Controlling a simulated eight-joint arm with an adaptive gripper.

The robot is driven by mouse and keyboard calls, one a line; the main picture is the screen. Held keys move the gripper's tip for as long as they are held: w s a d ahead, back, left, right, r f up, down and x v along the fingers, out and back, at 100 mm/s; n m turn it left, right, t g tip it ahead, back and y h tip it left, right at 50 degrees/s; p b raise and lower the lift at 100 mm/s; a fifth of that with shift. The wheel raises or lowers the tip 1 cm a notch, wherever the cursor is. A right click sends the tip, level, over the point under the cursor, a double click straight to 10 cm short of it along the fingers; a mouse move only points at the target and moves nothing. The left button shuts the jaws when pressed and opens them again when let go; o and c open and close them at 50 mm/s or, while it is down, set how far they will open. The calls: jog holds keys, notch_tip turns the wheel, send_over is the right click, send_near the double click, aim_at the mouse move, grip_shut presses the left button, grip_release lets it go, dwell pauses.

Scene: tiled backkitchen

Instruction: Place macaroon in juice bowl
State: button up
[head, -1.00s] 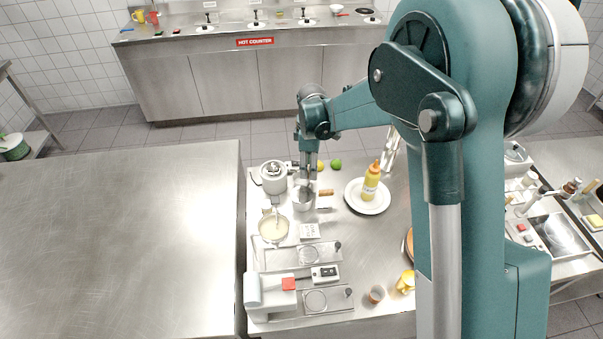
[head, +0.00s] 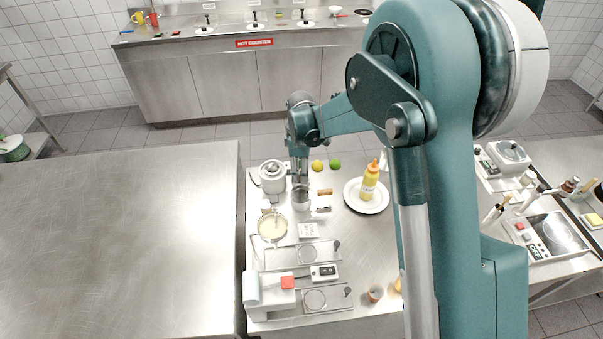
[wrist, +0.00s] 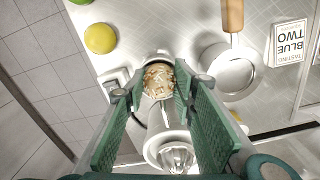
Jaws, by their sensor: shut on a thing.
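My gripper (wrist: 157,88) has its green fingers closed on a small round tan piece with pale flakes, which I take as the macaroon (wrist: 158,78). In the head view my gripper (head: 299,182) hangs over the far left part of the counter, and the macaroon cannot be made out there. A juicer (head: 272,177) with a ridged cone stands just left of the gripper. Its clear ridged cone and round bowl (wrist: 174,154) show in the wrist view below the fingers, partly covered by them. The macaroon is apart from the bowl's visible part.
A metal pan (wrist: 230,72) with a wooden handle stands beside the gripper. A lemon (head: 317,166) and a lime (head: 335,164) lie behind it.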

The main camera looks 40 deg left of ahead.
jog(key=shift+s+f, duration=0.35)
jog(key=shift+f, duration=0.45)
jog(key=o, duration=0.7)
jog(key=shift+b, duration=0.3)
jog(key=o, duration=0.4)
jog(key=shift+w+a+f, duration=0.2)
jog(key=shift+f, duration=0.15)
jog(key=shift+r, duration=0.2)
jog(key=shift+c, duration=0.8)
jog(key=shift+w, duration=0.1)
jog(key=shift+d+r, duration=0.1)
jog(key=shift+r, duration=0.05)
jog(key=shift+w+r+p, duration=0.1)
jog(key=shift+r+p, duration=0.1)
jog(key=shift+p, duration=0.15)
